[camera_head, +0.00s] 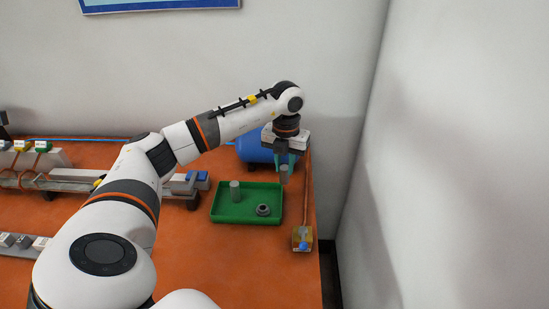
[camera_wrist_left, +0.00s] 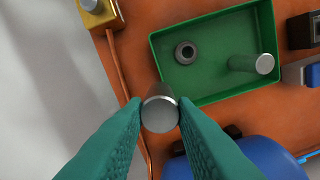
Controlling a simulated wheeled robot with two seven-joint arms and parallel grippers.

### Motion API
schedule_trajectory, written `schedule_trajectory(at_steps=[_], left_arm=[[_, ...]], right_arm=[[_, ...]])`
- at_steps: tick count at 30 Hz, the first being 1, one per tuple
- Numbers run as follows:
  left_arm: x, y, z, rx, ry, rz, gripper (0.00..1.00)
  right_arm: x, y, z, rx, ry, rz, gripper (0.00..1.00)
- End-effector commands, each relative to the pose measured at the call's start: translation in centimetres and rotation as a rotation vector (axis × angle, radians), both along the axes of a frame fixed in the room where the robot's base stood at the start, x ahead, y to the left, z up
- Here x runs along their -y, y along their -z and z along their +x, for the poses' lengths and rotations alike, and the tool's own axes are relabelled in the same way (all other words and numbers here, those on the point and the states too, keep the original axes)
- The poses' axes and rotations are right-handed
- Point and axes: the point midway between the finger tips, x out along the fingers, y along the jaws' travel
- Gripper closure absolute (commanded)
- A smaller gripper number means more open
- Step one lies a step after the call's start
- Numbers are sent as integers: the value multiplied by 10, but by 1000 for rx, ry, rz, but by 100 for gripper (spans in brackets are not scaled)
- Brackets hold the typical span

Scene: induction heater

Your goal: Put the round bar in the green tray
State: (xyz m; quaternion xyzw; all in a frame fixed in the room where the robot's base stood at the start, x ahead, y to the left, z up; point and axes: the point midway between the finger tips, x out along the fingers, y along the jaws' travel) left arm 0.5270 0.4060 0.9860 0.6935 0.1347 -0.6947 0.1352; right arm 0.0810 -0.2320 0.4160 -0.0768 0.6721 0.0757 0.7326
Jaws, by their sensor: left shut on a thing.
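My left gripper (camera_head: 285,162) reaches over the far right part of the orange table. In the left wrist view its teal fingers (camera_wrist_left: 160,118) are shut on a grey round bar (camera_wrist_left: 160,110). The held bar also shows in the head view (camera_head: 284,174), above the table by the tray's far right corner. The green tray (camera_head: 222,216) lies on the table. It holds another grey round bar (camera_head: 235,190), standing upright, and a dark ring (camera_head: 263,210). Both also show in the left wrist view, as the second bar (camera_wrist_left: 262,64) and the ring (camera_wrist_left: 186,52). My right gripper is not in view.
A blue cylindrical tank (camera_head: 253,149) stands behind the tray. Grey equipment fills the left side. The tray's front middle is bare.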

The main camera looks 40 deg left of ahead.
Motion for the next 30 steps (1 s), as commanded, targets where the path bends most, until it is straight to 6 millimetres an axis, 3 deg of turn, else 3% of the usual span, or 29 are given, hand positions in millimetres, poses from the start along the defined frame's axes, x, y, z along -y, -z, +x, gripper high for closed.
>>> schedule_trajectory(at_steps=[3,9,17,30], left_arm=[[-23,-1,6,2,-325,0,100],[-43,-5,10,1,-644,0,100],[-46,0,10,1,-713,1,100],[-46,39,10,-1,-709,1,100]], right_arm=[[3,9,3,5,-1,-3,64],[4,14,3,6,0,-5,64],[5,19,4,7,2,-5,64],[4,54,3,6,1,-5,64]])
